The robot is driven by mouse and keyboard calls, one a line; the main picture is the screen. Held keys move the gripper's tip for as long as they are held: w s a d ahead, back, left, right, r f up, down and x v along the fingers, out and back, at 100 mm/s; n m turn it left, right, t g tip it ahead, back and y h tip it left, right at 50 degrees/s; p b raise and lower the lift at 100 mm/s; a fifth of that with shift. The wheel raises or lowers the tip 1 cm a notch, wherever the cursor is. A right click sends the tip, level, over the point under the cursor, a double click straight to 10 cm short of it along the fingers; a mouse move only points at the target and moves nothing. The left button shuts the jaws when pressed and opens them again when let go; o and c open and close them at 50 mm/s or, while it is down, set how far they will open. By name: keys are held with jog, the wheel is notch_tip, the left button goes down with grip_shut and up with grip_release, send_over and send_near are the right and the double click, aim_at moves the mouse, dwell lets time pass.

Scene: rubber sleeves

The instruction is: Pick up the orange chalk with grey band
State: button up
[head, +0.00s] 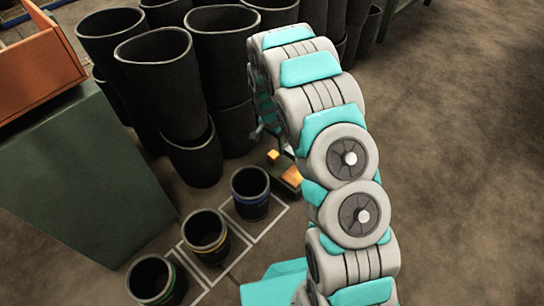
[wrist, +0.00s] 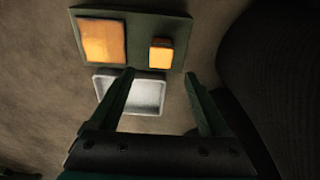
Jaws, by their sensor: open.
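In the wrist view, a small orange block (wrist: 161,53) stands on a dark green board (wrist: 143,28), beside a larger orange slab (wrist: 103,41). I cannot make out a grey band on either, so I cannot tell which is the chalk. My gripper (wrist: 157,74) is open and empty, with its fingertips just short of the board and the small block ahead between them. In the head view, an orange piece (head: 292,176) and a smaller one (head: 272,156) show near the gripper, which is mostly hidden behind my arm.
A pale rectangular tray (wrist: 148,94) lies beside the board, partly behind the left finger. Tall black rubber sleeves (head: 160,80) crowd the back. Three short black sleeves with coloured bands (head: 208,236) stand in marked squares. A green cabinet (head: 85,170) stands left; open floor lies right.

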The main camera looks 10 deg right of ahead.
aim_at(273, 154)
jog(key=shift+w+f, duration=0.2)
jog(key=shift+f, duration=1.35)
notch_tip(273, 154, down, 5)
jog(key=shift+s+f+b, duration=0.1)
jog(key=shift+b, duration=0.45)
grip_shut()
